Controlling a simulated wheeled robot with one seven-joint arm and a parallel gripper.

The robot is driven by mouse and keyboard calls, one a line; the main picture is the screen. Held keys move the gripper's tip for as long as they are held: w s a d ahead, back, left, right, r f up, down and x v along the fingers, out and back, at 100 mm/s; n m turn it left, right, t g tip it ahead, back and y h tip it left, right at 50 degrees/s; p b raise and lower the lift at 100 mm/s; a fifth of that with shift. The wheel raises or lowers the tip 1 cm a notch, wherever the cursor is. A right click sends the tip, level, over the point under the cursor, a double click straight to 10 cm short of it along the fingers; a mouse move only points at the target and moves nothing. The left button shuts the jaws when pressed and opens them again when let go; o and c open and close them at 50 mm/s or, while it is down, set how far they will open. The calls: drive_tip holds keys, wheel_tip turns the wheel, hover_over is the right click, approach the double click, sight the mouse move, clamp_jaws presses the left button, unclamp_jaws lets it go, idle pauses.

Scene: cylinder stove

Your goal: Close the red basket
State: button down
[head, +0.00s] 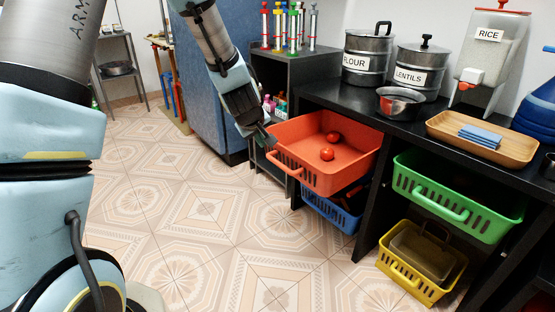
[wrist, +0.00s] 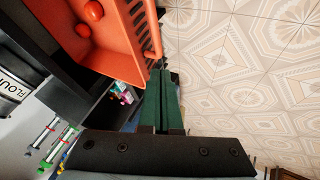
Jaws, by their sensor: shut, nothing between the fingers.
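The red basket (head: 345,170) is pulled out from the upper left shelf opening under the black counter. It holds two red tomatoes (head: 327,154). Its front handle (head: 283,161) faces the open floor. My gripper (head: 268,142) is shut and empty, close to the basket's back-left front corner by the handle. In the wrist view the dark green fingers (wrist: 161,80) are together, with their tips near the end of the handle (wrist: 153,50). I cannot tell whether they touch it. The basket (wrist: 112,58) fills the upper left of that view.
A blue basket (head: 330,212) sits below the red one. A green basket (head: 455,195) and a yellow basket (head: 415,268) are to the right. A grey cabinet (head: 285,68) stands behind my gripper. The tiled floor (head: 200,215) in front is clear.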

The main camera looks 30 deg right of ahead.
sight(278, 162)
drive_tip(key=x, duration=0.6)
drive_tip(key=d+b+x, duration=0.1)
drive_tip(key=x, duration=0.3)
drive_tip(key=shift+s+d, duration=0.1)
drive_tip(key=shift+s, duration=0.2)
drive_tip(key=d, duration=0.2)
drive_tip(key=shift+w+d, duration=0.25)
drive_tip(key=shift+w, duration=0.1)
drive_tip(key=shift+w+d+p, duration=0.2)
drive_tip(key=shift+d+p, duration=0.2)
drive_tip(key=shift+d, duration=0.5)
drive_tip(key=shift+d, duration=0.1)
